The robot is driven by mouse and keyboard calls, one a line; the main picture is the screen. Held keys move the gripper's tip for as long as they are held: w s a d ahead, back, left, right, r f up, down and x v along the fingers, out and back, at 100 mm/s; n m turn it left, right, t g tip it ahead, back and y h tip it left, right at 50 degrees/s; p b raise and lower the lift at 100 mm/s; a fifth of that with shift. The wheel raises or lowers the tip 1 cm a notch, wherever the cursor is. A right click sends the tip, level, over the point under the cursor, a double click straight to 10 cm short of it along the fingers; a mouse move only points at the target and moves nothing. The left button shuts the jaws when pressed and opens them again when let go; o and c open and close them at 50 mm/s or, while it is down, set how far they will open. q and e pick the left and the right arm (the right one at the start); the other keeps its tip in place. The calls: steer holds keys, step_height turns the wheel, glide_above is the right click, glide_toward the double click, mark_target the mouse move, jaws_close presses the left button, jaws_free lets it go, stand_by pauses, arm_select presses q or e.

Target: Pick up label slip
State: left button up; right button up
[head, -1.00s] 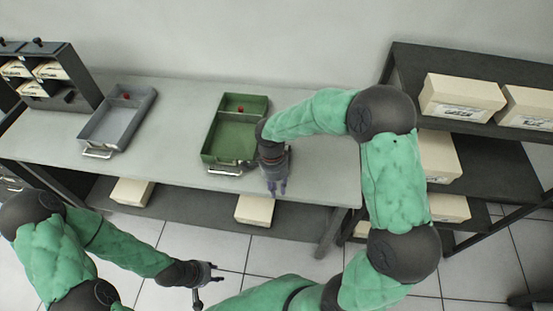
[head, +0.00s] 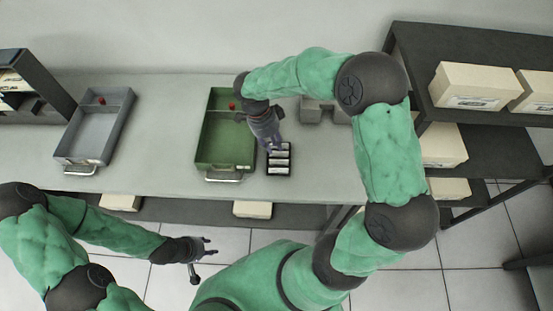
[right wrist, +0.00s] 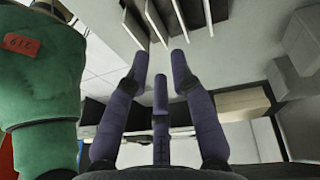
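Several pale slips stand in a small black rack (head: 267,172) on the table, right of the green tray; which one is the label slip I cannot tell. My right gripper (head: 275,148) is over the rack's far left side and hides part of it. In the right wrist view, the right gripper's purple fingers (right wrist: 160,62) are spread with nothing between them. Pale slip edges (right wrist: 133,28) lie beyond the fingertips, apart from them in the picture. My left gripper (head: 210,246) hangs in front of the table, its fingers apart and empty.
The green tray (head: 203,158) with a red knob is left of the rack. A grey tray (head: 72,158) lies farther left, with bare table between. A grey block (head: 312,112) is behind my right arm. Shelves with cream boxes (head: 470,88) stand at the right.

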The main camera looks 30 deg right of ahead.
mark_target(281, 166)
steer(key=x, duration=0.2)
steer(key=shift+f, duration=0.4)
steer(key=b+x, duration=0.1)
steer(key=x, duration=0.4)
steer(key=shift+a, duration=0.2)
jaws_close()
